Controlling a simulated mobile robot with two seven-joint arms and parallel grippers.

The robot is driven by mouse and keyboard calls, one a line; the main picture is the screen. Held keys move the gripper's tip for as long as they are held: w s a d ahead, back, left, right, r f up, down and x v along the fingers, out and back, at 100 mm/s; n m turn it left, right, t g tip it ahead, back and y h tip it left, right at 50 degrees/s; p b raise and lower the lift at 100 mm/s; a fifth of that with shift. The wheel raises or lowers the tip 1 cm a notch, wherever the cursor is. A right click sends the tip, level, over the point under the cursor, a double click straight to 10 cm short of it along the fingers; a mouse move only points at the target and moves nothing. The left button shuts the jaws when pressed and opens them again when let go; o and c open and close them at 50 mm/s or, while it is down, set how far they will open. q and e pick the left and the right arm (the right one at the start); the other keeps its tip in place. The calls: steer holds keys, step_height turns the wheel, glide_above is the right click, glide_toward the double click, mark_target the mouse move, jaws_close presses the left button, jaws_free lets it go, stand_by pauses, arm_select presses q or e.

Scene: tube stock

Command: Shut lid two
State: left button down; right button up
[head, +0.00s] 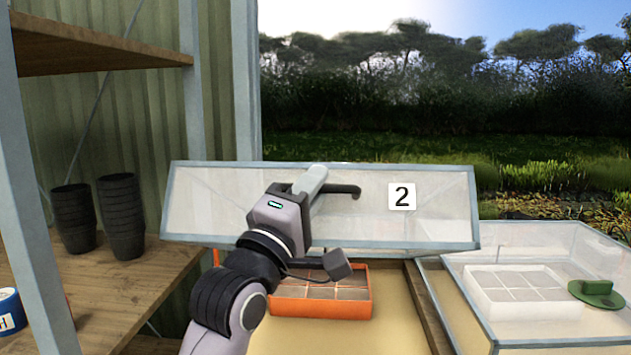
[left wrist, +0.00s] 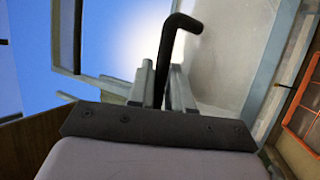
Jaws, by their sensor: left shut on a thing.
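Lid two (head: 240,210) is a clear, grey-framed panel with a white "2" label (head: 402,197). It stands tilted open over a box with a tan floor (head: 385,335). My left gripper (head: 316,182) is shut on the lid's black handle (head: 352,190). In the left wrist view the dark handle (left wrist: 182,24) passes between the two fingers, with the lid (left wrist: 225,65) beside it. My arm hides part of the lid's lower edge. My right gripper is not in view.
An orange divided tray (head: 345,307) sits inside the box below the lid. At right, a neighbouring clear-covered box (head: 480,335) holds a white tray (head: 495,300) and a green object (head: 597,290). A wooden shelf with black pot stacks (head: 122,215) stands at left.

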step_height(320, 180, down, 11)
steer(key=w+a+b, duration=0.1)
steer(key=b, duration=1.2)
arm_select(q)
steer(key=s+f+m+t+h+b, duration=0.1)
steer(key=s+f, duration=0.3)
steer(key=f, duration=0.5)
steer(key=s+f+m+t+h+b, duration=0.1)
steer(key=s+f+m+h, duration=0.1)
steer(key=f, duration=0.6)
steer(key=shift+s+f+m+h+b, duration=0.4)
steer(key=shift+s+h, duration=0.1)
steer(key=shift+s, duration=0.8)
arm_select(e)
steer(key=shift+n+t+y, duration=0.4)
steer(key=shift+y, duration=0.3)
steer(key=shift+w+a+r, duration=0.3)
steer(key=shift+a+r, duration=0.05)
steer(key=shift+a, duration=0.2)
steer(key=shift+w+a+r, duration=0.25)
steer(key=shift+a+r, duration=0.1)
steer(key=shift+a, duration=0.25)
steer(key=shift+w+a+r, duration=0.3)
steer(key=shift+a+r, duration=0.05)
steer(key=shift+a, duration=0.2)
arm_select(q)
steer(key=shift+r, duration=0.1)
steer(key=c, duration=1.4)
jaws_free()
